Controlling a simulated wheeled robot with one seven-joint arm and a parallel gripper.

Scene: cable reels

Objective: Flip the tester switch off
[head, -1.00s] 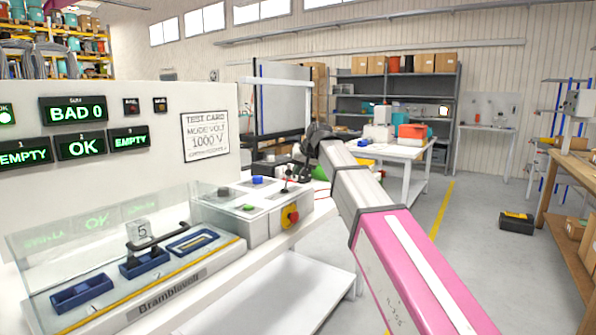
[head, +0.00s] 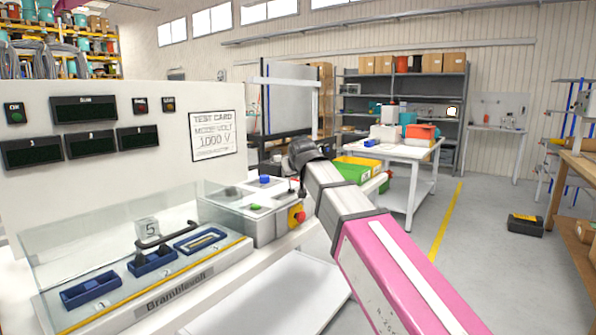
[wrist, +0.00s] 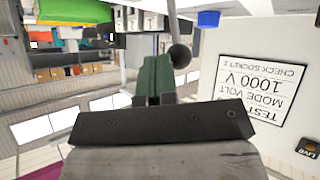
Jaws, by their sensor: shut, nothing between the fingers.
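The tester (head: 110,215) is a white cabinet on the left in the head view, with a sloping switch box (head: 232,222) at its right end. All its display windows (head: 84,109) are dark. My gripper (head: 302,176) is beside the right rear of that box. In the wrist view my gripper (wrist: 153,72) shows as shut, green-sided fingers with nothing held. A switch lever with a dark ball end (wrist: 180,56) stands just right of the fingertips there; I cannot tell whether they touch. In the head view the lever is small and its tilt is unclear.
The box carries a blue button (head: 265,180), a green button (head: 255,207) and a red-and-yellow stop knob (head: 297,215). A clear cover (head: 120,235) stands over blue trays. Behind my arm are yellow and green crates (head: 352,170) and a white table (head: 405,153).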

